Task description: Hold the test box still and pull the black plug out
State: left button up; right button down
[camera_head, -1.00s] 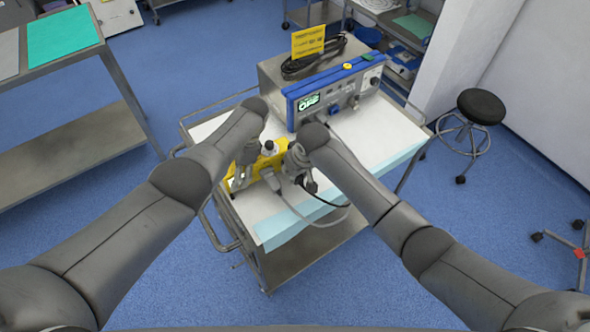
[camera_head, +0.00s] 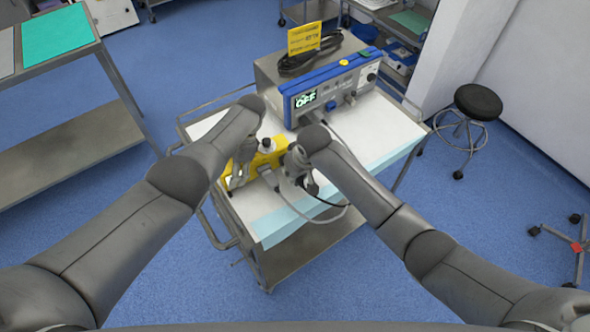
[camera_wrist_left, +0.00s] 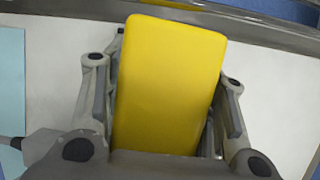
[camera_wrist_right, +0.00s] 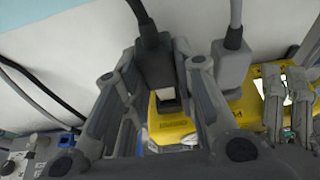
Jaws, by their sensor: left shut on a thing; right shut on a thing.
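The yellow test box (camera_head: 268,159) lies on the cart, with a grey plug (camera_head: 269,178) on its near side. My left gripper (camera_head: 238,176) is shut on the box's left end; the yellow casing (camera_wrist_left: 170,85) fills the space between its fingers in the left wrist view. My right gripper (camera_head: 301,175) is at the box's right end. In the right wrist view its fingers are shut on the black plug (camera_wrist_right: 155,65), beside the grey plug (camera_wrist_right: 232,65) and over the yellow box (camera_wrist_right: 170,125). A pale patch shows at the plug's lower end; I cannot tell how deep it sits.
A blue and grey device (camera_head: 330,90) with a lit display stands behind the box, with a coiled black cable (camera_head: 310,55) and yellow card on top. The cart's white top (camera_head: 385,125) is clear at the right. A stool (camera_head: 478,103) stands farther right.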

aim_at(301, 182)
jog(key=shift+s+d, duration=0.15)
jog(key=shift+s, duration=0.05)
dwell(0.3)
jog(key=shift+s+d, duration=0.2)
jog(key=shift+s, duration=0.1)
jog(key=shift+s+d, duration=0.2)
jog(key=shift+s, duration=0.15)
pick_arm(q)
jog(key=shift+s+f, duration=0.1)
pick_arm(e)
jog(key=shift+s+d, duration=0.3)
jog(key=shift+s, duration=0.2)
dwell(0.4)
jog(key=v, duration=0.7)
jog(key=shift+r, duration=0.45)
jog(key=shift+w, duration=0.1)
pick_arm(q)
jog(key=o, duration=1.3)
jog(key=shift+o, duration=0.2)
